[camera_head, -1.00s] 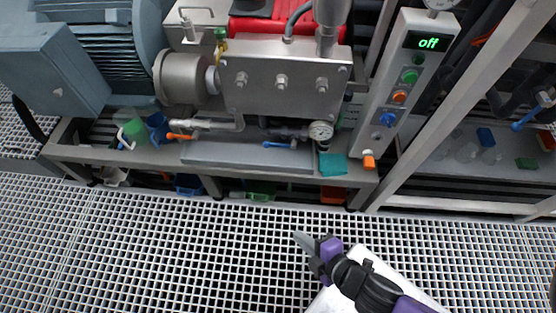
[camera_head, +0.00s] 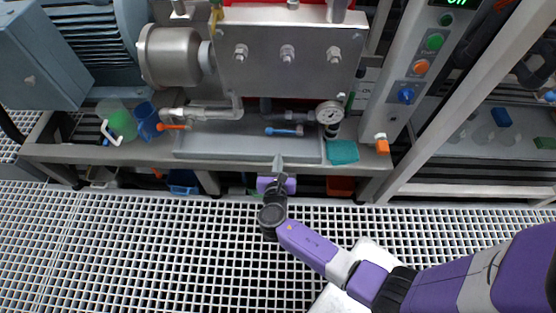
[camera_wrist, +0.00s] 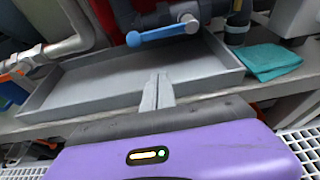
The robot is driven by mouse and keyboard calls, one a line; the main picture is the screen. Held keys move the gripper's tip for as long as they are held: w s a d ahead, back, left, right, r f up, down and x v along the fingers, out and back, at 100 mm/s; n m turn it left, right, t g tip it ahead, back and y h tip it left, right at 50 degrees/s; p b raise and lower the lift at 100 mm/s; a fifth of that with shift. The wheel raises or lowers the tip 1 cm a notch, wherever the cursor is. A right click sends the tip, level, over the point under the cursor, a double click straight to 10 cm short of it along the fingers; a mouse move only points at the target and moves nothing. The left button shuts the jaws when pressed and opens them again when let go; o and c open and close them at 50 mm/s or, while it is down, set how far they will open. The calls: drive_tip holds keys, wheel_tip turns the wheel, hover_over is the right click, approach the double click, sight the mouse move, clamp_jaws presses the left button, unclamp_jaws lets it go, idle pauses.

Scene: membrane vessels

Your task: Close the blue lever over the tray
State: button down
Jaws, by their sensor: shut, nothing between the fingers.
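The blue lever (camera_head: 284,131) lies roughly horizontal on a pipe fitting over the grey tray (camera_head: 190,154), below the steel pump block. In the wrist view the blue lever (camera_wrist: 162,33) points left from a light round pivot, above the back of the tray (camera_wrist: 85,99). My gripper (camera_head: 278,162) is shut and empty at the tray's front edge, below and in front of the lever, apart from it. Its fingertips also show in the wrist view (camera_wrist: 158,78), pressed together.
A pressure gauge (camera_head: 329,113) stands right of the lever. A teal cloth (camera_head: 342,152) lies right of the tray. An orange-handled valve (camera_head: 174,127), a blue cup (camera_head: 146,120) and a green container (camera_head: 122,124) are to the left. A control panel (camera_head: 415,68) rises at right.

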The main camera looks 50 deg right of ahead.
sight(284, 132)
drive_tip(key=b+x, duration=0.2)
drive_tip(key=x, duration=0.5)
drive_tip(key=shift+f, duration=0.15)
wheel_tip(284, 132, up, 2)
drive_tip(key=shift+w+d+r+p, duration=0.1)
drive_tip(key=shift+r+p, duration=0.15)
drive_tip(key=shift+p, duration=0.15)
drive_tip(key=shift+r, duration=0.8)
